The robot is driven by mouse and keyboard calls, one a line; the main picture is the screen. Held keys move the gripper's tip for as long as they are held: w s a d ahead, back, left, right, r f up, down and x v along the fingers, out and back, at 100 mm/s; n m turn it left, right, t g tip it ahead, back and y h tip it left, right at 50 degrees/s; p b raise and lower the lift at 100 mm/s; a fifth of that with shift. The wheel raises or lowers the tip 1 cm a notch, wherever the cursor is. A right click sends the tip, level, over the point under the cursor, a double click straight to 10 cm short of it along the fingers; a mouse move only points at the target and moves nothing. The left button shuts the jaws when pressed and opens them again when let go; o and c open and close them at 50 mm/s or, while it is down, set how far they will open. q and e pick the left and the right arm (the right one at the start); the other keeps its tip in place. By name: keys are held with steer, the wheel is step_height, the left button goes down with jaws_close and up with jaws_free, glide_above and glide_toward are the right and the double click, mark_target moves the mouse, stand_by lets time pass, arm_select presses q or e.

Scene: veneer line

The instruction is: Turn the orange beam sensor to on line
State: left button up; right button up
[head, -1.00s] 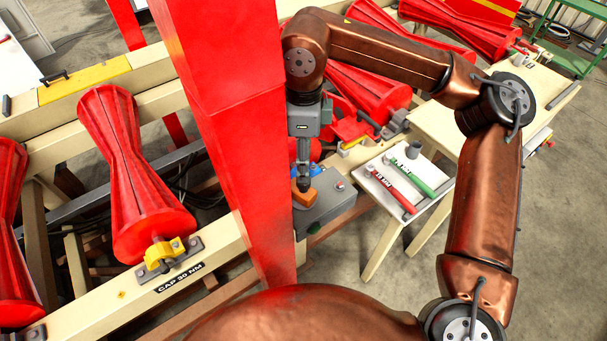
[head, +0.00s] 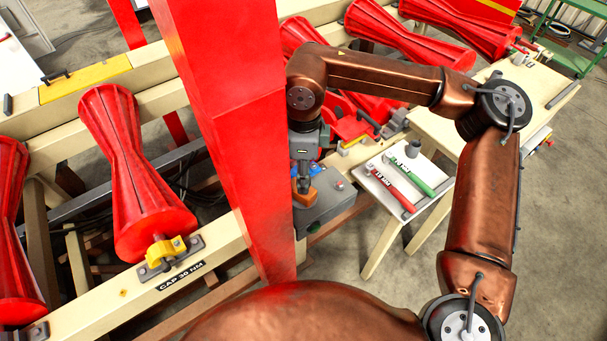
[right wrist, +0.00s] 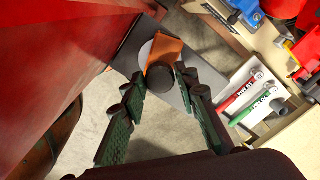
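The orange beam sensor (head: 304,198) sits on a grey box (head: 325,208) beside the red post. In the right wrist view the orange sensor (right wrist: 168,50) lies over a pale disc, with a dark round piece (right wrist: 161,77) at its near end. My right gripper (head: 303,184) points down, right over the sensor. In the right wrist view the right gripper (right wrist: 158,82) is open, its fingertips on either side of the dark round piece. Whether they touch it is unclear. My left gripper is not in view.
A thick red post (head: 235,130) stands close on the left of the sensor. A white board (head: 378,188) with a red and a green torque wrench is to the right. Red rollers (head: 135,175) and cream rails lie left and behind.

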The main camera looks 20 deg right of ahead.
steer(key=c, duration=0.7)
steer(key=shift+o, duration=0.2)
steer(key=shift+f+m+b, duration=0.15)
steer(key=shift+m+b, duration=0.8)
steer(key=shift+m, duration=0.05)
steer(key=shift+m+b, duration=0.4)
steer(key=shift+m, duration=0.5)
steer(key=shift+r, duration=0.2)
steer(key=o, duration=1.2)
steer(key=shift+c, duration=0.2)
